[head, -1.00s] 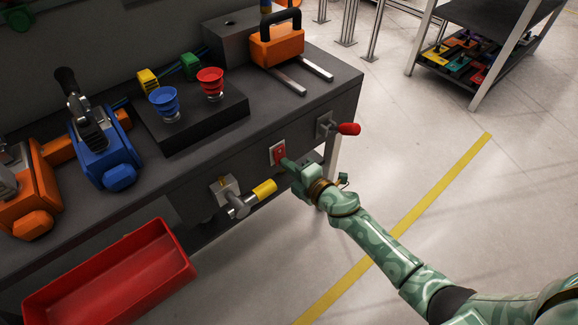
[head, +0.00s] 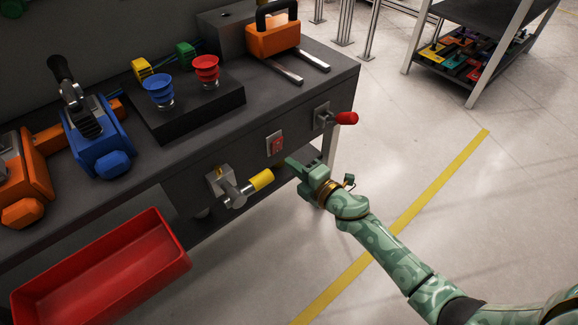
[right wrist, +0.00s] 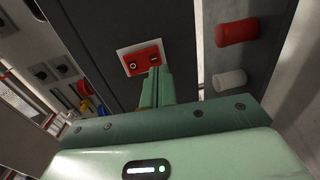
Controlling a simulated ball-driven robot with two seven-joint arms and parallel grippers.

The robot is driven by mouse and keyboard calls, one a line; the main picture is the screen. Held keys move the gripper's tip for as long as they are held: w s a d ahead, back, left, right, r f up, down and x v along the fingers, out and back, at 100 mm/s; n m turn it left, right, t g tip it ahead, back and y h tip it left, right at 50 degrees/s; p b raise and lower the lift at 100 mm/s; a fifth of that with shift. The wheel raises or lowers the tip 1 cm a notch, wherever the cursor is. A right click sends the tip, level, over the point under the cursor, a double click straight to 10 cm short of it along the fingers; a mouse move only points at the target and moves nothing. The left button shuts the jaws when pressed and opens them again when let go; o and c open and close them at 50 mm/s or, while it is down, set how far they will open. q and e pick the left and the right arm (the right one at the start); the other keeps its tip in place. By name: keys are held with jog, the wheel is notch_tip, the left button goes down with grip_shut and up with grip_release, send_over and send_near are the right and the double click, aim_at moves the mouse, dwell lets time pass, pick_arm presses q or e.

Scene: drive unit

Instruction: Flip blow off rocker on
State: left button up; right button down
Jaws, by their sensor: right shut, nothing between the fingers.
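The red rocker (head: 276,143) sits in a pale plate on the bench's front panel. It also shows in the right wrist view (right wrist: 141,59), just beyond the fingertips, with a round mark at one end and a small mark at the other. My right gripper (head: 290,162) is shut and empty, its fingertips just below and to the right of the rocker in the head view. In the right wrist view the closed fingers (right wrist: 155,72) point at the rocker's lower edge; I cannot tell if they touch. My left gripper is not in view.
A yellow-handled valve (head: 261,180) is left of the gripper and a red-handled lever (head: 345,118) is to the upper right. Red and blue push buttons (head: 160,90) stand on the bench top. A red bin (head: 182,262) is at lower left. Floor at right is open.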

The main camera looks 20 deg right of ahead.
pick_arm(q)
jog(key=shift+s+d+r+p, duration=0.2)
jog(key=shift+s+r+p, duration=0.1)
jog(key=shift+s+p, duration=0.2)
pick_arm(e)
jog(key=s+d+f, duration=0.1)
jog(key=s+d, duration=0.2)
jog(key=s, duration=0.6)
jog(key=shift+s+d+f, duration=0.3)
jog(key=shift+f, duration=0.05)
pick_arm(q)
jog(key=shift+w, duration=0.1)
